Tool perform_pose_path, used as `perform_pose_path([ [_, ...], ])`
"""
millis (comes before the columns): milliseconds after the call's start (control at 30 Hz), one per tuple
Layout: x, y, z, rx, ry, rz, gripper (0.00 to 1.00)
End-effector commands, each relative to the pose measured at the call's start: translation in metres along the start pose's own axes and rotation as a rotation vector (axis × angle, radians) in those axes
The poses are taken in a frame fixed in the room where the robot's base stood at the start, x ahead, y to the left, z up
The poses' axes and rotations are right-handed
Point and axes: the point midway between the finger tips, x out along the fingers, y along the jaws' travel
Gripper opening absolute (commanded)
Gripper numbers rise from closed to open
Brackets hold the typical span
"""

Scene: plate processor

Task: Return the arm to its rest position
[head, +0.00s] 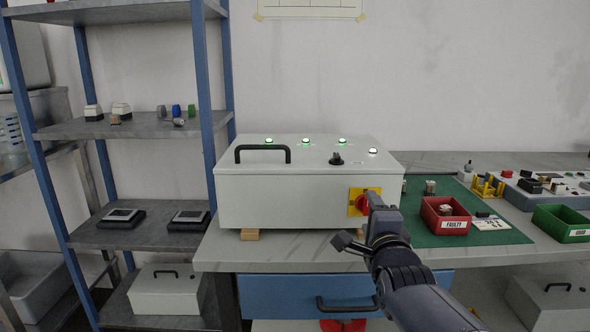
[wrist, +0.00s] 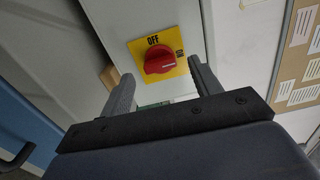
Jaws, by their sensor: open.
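My gripper (head: 376,207) is in front of the white plate processor (head: 290,200), close to the red rotary switch (head: 362,203) on its front right. The switch sits on a yellow plate marked OFF and ON. In the wrist view, my gripper (wrist: 160,72) is open, its two fingers apart, with the red switch (wrist: 158,60) showing between and beyond them. The knob's bar lies roughly crosswise in that view, towards the ON side. I cannot tell whether a finger touches the box. Nothing is held. In the head view, my gripper partly covers the switch plate.
The processor stands on a grey workbench (head: 225,257), with lit lamps and a black handle (head: 262,153) on top. A red FAULTY bin (head: 445,226) stands on a green mat to the right, near a green bin (head: 562,236). A blue-post shelf (head: 212,70) stands left.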

Motion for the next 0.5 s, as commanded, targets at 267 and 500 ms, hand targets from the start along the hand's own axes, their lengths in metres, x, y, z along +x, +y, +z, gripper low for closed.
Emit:
perform_pose_path([
  [267, 0.023, 0.001, 0.000, 0.000, 0.000, 0.001, 0.60],
  [500, 0.026, 0.000, 0.000, -0.001, 0.000, 0.000, 0.60],
])
